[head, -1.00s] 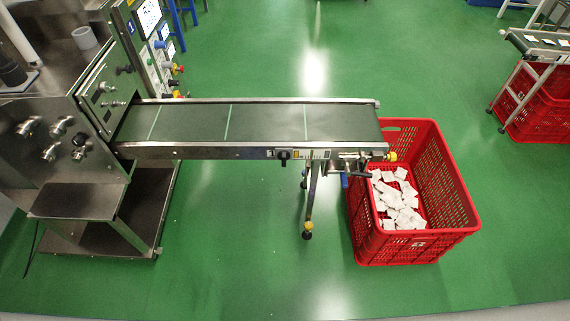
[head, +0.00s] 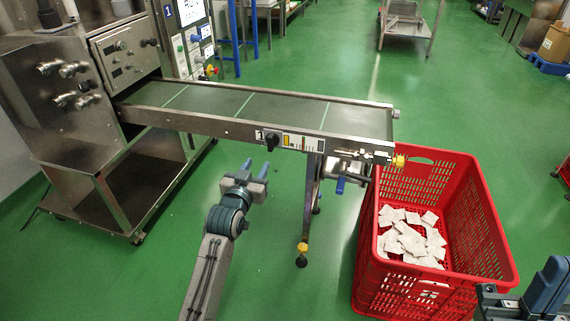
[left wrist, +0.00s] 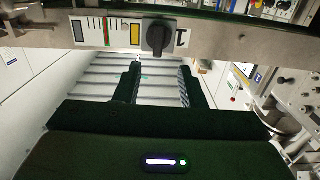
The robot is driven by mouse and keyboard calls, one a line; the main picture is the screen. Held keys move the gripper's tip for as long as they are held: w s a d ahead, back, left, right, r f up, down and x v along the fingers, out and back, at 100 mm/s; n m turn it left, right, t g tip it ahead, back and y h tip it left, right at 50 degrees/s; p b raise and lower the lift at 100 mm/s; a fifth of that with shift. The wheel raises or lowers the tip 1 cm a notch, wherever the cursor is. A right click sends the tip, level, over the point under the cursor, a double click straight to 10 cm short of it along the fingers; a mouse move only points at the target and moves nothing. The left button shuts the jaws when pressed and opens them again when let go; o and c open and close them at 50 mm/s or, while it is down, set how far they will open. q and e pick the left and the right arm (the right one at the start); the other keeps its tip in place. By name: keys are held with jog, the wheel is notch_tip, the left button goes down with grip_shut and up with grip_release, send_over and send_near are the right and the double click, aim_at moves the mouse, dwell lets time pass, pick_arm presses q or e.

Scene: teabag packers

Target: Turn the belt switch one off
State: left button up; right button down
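The belt switch one is a black rotary knob (head: 271,141) on the near side rail of the conveyor, beside a small "1" label. It also shows in the left wrist view (left wrist: 157,38), just beyond my fingertips. My left gripper (head: 259,167) is open, its two blue fingers apart and empty, just below and left of the knob in the head view. In the left wrist view my left gripper (left wrist: 158,82) has a clear gap between its fingers, in line with the knob, not touching it. Part of my right arm (head: 545,290) shows at the lower right; its fingertips cannot be made out.
The conveyor belt (head: 290,106) runs from the steel machine (head: 75,95) to a red crate (head: 490,235) holding several white teabags (head: 412,240). A yellow-ended fitting (head: 399,161) sticks out at the belt's end.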

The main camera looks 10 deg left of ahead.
aim_at(269, 141)
pick_arm(q)
jog(key=w, duration=0.3)
jog(key=w+b, duration=0.1)
jog(key=w, duration=0.3)
jog(key=w+r+b, duration=0.1)
jog(key=w, duration=0.2)
jog(key=shift+w+d, duration=0.35)
jog(key=shift+w, duration=0.05)
grip_shut()
